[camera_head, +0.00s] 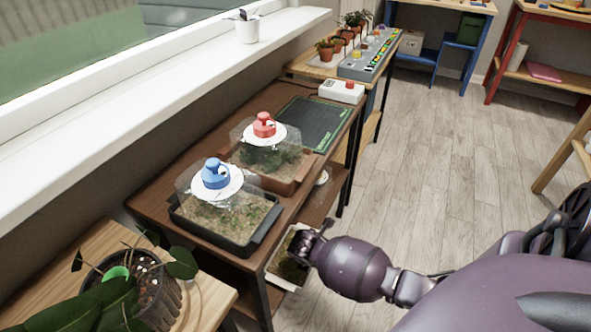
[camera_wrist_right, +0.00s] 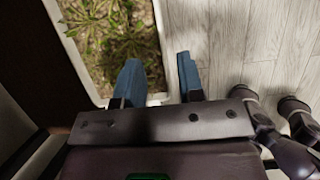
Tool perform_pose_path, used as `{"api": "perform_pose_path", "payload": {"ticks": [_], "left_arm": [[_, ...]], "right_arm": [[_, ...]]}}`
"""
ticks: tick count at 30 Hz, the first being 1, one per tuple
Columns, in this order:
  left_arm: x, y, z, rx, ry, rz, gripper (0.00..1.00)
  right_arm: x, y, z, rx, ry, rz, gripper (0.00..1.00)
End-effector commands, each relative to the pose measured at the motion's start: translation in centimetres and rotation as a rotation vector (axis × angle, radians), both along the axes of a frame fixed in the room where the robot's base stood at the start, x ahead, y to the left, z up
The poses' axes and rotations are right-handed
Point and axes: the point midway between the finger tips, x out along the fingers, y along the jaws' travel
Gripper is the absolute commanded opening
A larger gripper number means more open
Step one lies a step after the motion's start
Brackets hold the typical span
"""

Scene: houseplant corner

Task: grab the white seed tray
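The white seed tray (camera_head: 280,283) holds soil and green seedlings. It sits on the lower shelf of the brown bench, and its end sticks out. My right gripper (camera_head: 301,240) is over the tray's right side in the head view, hiding part of it. In the right wrist view the gripper's two blue fingers (camera_wrist_right: 160,60) are spread apart. The tray's white rim (camera_wrist_right: 163,35) runs between them, one finger on the seedling side and one on the floor side. Contact with the rim cannot be told. My left gripper is not in view.
On the bench top (camera_head: 150,205) stand a dark tray (camera_head: 240,249) and a brown tray (camera_head: 283,188), both under clear domes, and a green mat (camera_head: 312,122). A potted plant (camera_head: 140,285) stands at the lower left. The wooden floor (camera_head: 450,160) to the right is open.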

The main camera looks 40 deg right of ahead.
Motion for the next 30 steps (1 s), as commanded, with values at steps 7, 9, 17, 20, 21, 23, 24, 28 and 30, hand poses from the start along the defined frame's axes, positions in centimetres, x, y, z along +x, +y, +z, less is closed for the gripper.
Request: {"api": "perform_pose_path", "payload": {"ticks": [7, 9, 17, 20, 21, 23, 24, 28, 30], "left_arm": [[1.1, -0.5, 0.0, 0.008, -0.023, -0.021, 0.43], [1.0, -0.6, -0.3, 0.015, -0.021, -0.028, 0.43], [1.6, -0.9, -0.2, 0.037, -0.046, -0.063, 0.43], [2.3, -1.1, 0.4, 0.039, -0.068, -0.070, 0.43], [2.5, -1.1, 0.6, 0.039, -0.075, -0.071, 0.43], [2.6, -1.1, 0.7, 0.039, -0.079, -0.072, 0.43], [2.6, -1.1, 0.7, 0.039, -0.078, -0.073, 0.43], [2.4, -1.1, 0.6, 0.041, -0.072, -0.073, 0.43], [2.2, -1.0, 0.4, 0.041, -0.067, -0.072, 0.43]], "right_arm": [[-0.1, -0.6, -2.1, -0.001, 0.007, 0.000, 0.35], [-0.2, -0.9, -3.0, -0.001, 0.010, -0.001, 0.35], [0.4, -2.0, -5.7, -0.002, 0.007, 0.000, 0.35], [0.7, -2.1, -5.5, -0.001, 0.000, 0.001, 0.35], [0.7, -2.1, -5.3, -0.001, -0.002, 0.001, 0.35], [0.8, -2.1, -5.3, -0.002, -0.003, 0.001, 0.35], [0.8, -2.1, -5.2, -0.002, -0.004, 0.001, 0.35], [0.8, -2.1, -5.2, -0.002, -0.003, 0.001, 0.15], [0.8, -2.1, -5.3, -0.001, -0.002, 0.001, 0.04]]}}
